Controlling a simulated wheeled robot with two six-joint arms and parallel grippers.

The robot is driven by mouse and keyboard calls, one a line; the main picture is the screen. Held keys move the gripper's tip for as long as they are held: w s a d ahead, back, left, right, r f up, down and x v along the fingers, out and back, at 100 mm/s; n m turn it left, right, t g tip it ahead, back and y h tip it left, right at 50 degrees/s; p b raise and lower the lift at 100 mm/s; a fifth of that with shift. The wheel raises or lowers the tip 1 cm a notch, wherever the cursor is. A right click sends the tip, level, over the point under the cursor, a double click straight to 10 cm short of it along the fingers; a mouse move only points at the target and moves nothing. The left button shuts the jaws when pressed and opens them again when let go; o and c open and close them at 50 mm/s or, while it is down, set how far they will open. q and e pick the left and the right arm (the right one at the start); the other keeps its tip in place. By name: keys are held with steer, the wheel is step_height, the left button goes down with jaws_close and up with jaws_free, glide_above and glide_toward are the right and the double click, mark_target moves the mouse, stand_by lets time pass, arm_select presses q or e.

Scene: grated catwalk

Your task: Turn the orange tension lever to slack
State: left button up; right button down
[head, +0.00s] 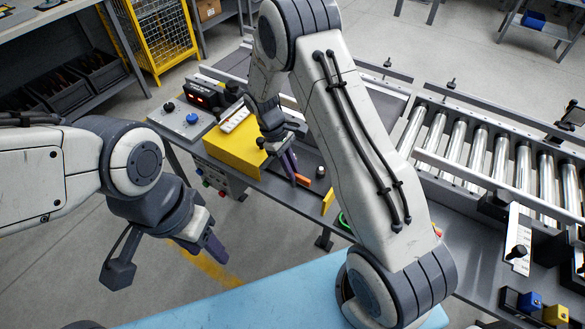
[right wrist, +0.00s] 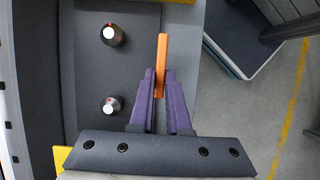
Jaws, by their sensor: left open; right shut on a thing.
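The orange tension lever (right wrist: 161,58) shows in the right wrist view as a narrow orange bar between the purple fingers of my right gripper (right wrist: 163,85). The fingers are shut on its lower end, and its upper part sticks out beyond them. In the head view my right gripper (head: 291,167) is at the bench, with a short piece of the orange lever (head: 303,180) showing beside it. My own arm hides part of that area. My left gripper (head: 165,258) is open and empty, over the floor in front of the bench.
A yellow box (head: 235,150) and a control panel with a red display (head: 203,96) stand left of my right gripper. A roller conveyor (head: 480,150) is at the right. Two silver-topped knobs (right wrist: 113,35) are near the lever. A blue surface (head: 270,298) is in front.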

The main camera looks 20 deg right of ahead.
steer(key=shift+w+r, duration=0.1)
steer(key=c, duration=0.9)
jaws_free()
steer(key=shift+v, duration=5.2)
